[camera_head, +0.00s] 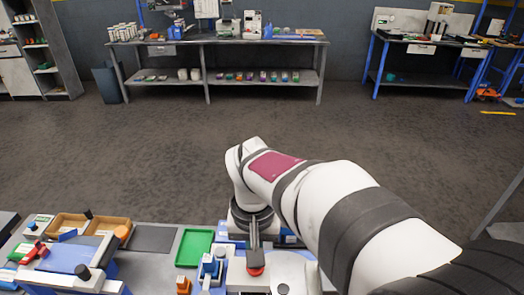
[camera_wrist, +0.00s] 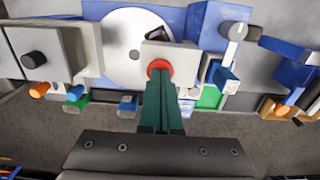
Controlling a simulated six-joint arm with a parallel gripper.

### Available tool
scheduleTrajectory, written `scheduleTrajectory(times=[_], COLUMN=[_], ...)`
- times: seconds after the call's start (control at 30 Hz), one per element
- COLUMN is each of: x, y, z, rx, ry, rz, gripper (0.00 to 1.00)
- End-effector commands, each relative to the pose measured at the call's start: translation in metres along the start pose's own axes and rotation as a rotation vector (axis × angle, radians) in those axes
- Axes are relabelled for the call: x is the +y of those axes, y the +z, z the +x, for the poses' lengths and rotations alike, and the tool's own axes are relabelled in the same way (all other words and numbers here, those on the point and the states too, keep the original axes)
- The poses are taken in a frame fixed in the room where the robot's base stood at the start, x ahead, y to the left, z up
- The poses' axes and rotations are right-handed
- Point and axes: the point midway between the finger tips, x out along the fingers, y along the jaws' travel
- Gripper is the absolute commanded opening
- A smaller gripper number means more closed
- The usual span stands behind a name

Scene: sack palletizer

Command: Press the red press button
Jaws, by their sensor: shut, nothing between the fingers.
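The red press button (camera_wrist: 159,66) sits on a pale block in the upper middle of the wrist view. In the head view the red button (camera_head: 256,271) shows at the bottom, right below my gripper. My gripper (camera_wrist: 160,82) is shut and empty, its dark green fingers together and pointing at the button. Their tips overlap the button's lower part in the wrist view. In the head view my gripper (camera_head: 254,259) hangs down over the button. I cannot tell whether the tips touch it or whether it is pushed in.
A round white disc (camera_wrist: 115,45) on a blue base lies beside the button block. A grey block with a black knob (camera_wrist: 33,60) stands at the left. A green tray (camera_head: 194,247), a wooden tray (camera_head: 113,226) and a blue device (camera_head: 73,258) are on the bench to the left.

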Motion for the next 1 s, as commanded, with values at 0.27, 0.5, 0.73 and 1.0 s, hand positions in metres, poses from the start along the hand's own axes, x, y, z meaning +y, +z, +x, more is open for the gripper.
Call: scheduleTrajectory(times=[0.27, 0.5, 0.73, 1.0], x=[0.0, 0.0, 0.0, 0.0], y=[0.0, 0.0, 0.0, 0.0], z=[0.005, 0.0, -0.02, -0.032], rx=[-0.001, -0.001, 0.0, 0.0], ry=[0.0, 0.0, 0.0, 0.0], rz=[0.0, 0.0, 0.0, 0.0], gripper=[0.0, 0.0, 0.0, 0.0])
